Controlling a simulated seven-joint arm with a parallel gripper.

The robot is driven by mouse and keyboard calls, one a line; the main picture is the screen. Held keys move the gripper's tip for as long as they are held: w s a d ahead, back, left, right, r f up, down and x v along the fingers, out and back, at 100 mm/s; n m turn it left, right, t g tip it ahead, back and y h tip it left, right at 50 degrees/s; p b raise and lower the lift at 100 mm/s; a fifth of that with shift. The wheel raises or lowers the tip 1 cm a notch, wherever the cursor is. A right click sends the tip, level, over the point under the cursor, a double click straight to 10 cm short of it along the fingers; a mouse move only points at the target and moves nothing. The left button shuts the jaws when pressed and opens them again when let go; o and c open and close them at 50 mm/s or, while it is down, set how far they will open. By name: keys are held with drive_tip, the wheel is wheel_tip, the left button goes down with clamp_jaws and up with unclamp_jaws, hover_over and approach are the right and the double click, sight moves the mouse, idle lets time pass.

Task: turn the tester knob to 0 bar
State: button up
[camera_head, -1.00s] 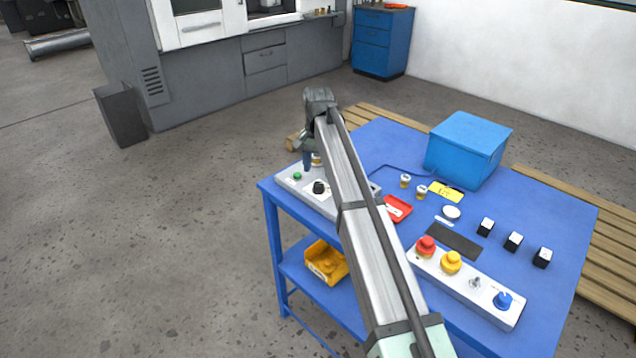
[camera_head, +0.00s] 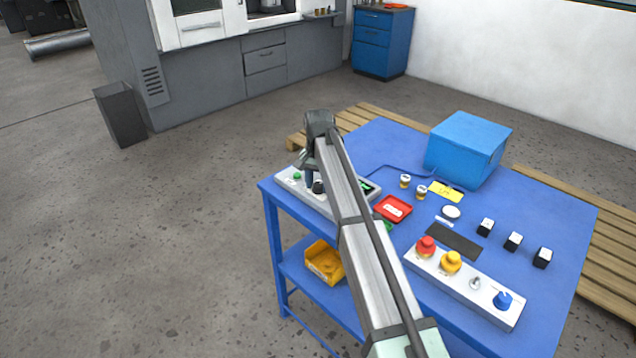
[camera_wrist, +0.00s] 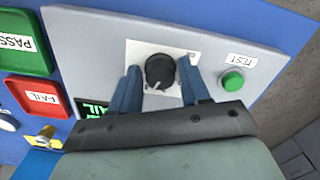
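The tester (camera_head: 332,207) is a light grey panel at the left edge of the blue table. It carries a black round knob (camera_wrist: 160,72) on a white label plate, which also shows in the head view (camera_head: 318,187). The knob's white pointer mark faces the bottom of the wrist picture, slightly left. My gripper (camera_wrist: 160,84) is open, with one blue finger on each side of the knob and visible gaps between. In the head view, my gripper (camera_head: 312,179) is low over the panel. A green TEST button (camera_wrist: 232,81) and a partly hidden lit display (camera_wrist: 92,107) flank the knob.
A red FAIL tray (camera_wrist: 38,96) and green PASS tray (camera_wrist: 22,42) lie beside the tester. Small brass fittings (camera_head: 421,192), a blue box (camera_head: 468,150) and a button panel (camera_head: 458,284) stand farther right. The wrist hides the panel's near part.

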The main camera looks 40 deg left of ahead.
drive_tip(key=c, duration=0.8)
drive_tip(key=shift+o, duration=0.2)
drive_tip(key=shift+n, duration=0.3)
drive_tip(key=n, duration=0.3)
drive_tip(key=shift+n, duration=0.3)
drive_tip(key=n, duration=0.3)
drive_tip(key=shift+n, duration=0.3)
drive_tip(key=n, duration=0.4)
drive_tip(key=shift+w, duration=0.1)
drive_tip(key=shift+n, duration=2.1)
